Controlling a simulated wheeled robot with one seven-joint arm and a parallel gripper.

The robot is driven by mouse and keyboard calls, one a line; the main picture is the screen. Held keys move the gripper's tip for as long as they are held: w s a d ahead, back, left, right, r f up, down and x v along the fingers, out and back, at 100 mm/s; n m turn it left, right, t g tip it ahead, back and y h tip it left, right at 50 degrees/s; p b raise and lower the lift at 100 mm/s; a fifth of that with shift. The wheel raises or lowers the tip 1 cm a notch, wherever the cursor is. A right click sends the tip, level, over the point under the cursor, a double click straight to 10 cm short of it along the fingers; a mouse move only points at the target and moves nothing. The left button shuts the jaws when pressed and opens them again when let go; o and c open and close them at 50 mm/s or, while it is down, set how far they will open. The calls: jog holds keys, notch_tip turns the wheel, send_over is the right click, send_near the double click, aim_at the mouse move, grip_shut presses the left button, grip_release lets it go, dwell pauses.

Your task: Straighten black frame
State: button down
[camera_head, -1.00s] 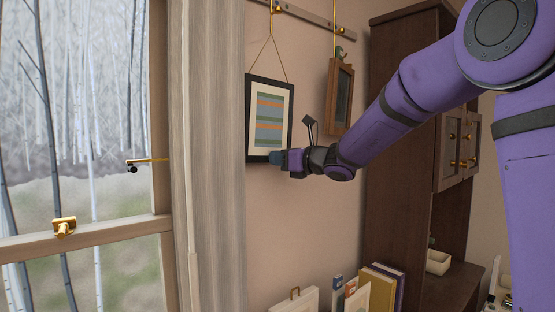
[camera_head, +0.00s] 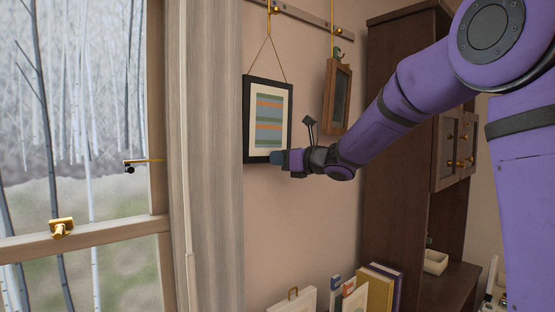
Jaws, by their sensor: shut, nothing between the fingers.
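The black frame (camera_head: 246,118) holds a striped print in a cream mat and hangs by a cord from a hook on the wall rail. It looks close to level, and the cord runs up to the hook nearly evenly on both sides. My gripper (camera_head: 275,157) is at the frame's lower right corner, with its fingertips over or against the bottom edge. I cannot tell for sure whether they touch. The gripper is shut and empty. The fingertips hide a small part of that corner.
A small brown wooden frame (camera_head: 337,97) hangs to the right, close above my arm. A curtain (camera_head: 205,150) and window are at the left. A dark cabinet (camera_head: 400,210) stands at the right. Books (camera_head: 375,288) and a pale panel (camera_head: 293,301) stand below.

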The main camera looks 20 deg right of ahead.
jog(key=shift+w+d, duration=0.25)
jog(key=shift+d, duration=0.35)
dwell(0.7)
jog(key=shift+s, duration=0.1)
jog(key=s+d, duration=0.3)
jog(key=s, duration=0.4)
dwell(1.3)
jog(key=shift+s, duration=0.1)
dwell(0.4)
jog(key=s+a+f+n+g+h, duration=0.1)
jog(key=s+a+f+n+g, duration=0.15)
jog(key=s+n, duration=0.35)
jog(key=s+a+f+n+g+h, duration=0.1)
jog(key=s+a+f+n+g, duration=0.2)
jog(key=s, duration=0.4)
jog(key=s+a+f+n+g+h, duration=0.1)
jog(key=s+n+g, duration=0.1)
jog(key=s+n, duration=0.45)
jog(key=s+d+f+n+h, duration=0.3)
jog(key=s+d+n+h, duration=0.1)
jog(key=s+n, duration=0.2)
jog(key=s+d+f+n+g+h, duration=0.1)
jog(key=s+d+f+n+h, duration=0.2)
jog(key=s, duration=0.6)
jog(key=d+n+h, duration=0.1)
jog(key=d+n, duration=0.1)
jog(key=n, duration=0.1)
jog(key=shift+f+h, duration=0.25)
jog(key=shift+h, duration=0.05)
